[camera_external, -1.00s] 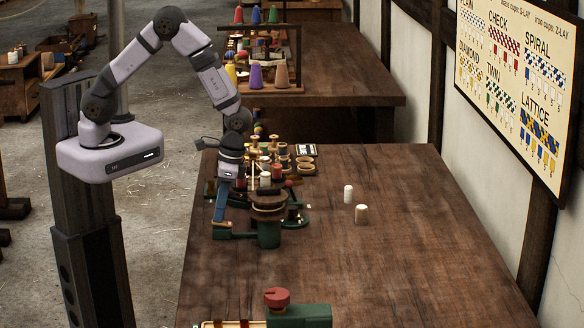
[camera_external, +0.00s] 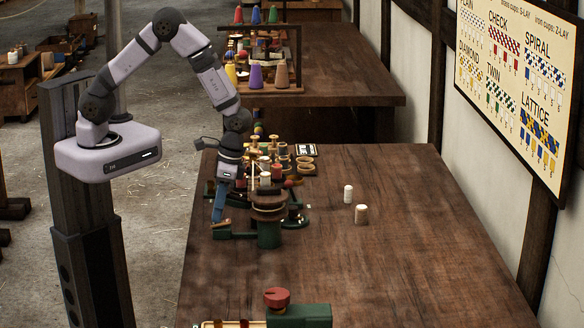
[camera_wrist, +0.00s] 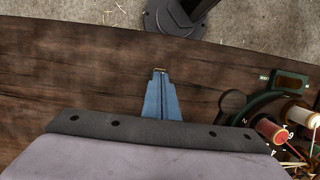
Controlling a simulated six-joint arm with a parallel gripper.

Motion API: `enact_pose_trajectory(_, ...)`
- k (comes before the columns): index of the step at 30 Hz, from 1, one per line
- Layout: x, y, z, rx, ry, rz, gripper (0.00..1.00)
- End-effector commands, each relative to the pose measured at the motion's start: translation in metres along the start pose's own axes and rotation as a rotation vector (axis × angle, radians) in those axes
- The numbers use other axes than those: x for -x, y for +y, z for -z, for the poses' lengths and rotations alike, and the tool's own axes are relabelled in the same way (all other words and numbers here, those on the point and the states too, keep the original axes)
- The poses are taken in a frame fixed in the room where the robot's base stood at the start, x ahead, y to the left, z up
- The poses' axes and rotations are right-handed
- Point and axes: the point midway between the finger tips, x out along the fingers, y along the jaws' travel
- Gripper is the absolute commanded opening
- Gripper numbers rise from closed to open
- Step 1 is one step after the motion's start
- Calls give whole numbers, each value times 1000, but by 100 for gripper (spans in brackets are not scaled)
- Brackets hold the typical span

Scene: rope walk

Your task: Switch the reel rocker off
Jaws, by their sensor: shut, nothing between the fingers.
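My gripper (camera_external: 216,217) points down at the left side of the green-based machine (camera_external: 268,238), near the table's left edge. In the wrist view its blue fingers (camera_wrist: 160,95) are together, with nothing between them, over bare wood. A small brass-coloured piece shows right at the fingertips; I cannot tell whether it is touched. The reel rocker cannot be made out for certain, nor which way it is set. In the wrist view a green curved frame (camera_wrist: 262,100) with a small dark label and a red reel (camera_wrist: 268,129) lie to the right of the fingers.
Bobbins and pegs crowd the machine behind and right of my gripper. A white cylinder (camera_external: 348,194) and a tan one (camera_external: 361,214) stand to the right.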

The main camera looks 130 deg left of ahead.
Motion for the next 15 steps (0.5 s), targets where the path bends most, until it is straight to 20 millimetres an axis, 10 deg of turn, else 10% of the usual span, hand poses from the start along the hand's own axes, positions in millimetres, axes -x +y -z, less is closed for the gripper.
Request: enact_pose_trajectory(15, -4, -2, 12, -2, 20, 2, 0)
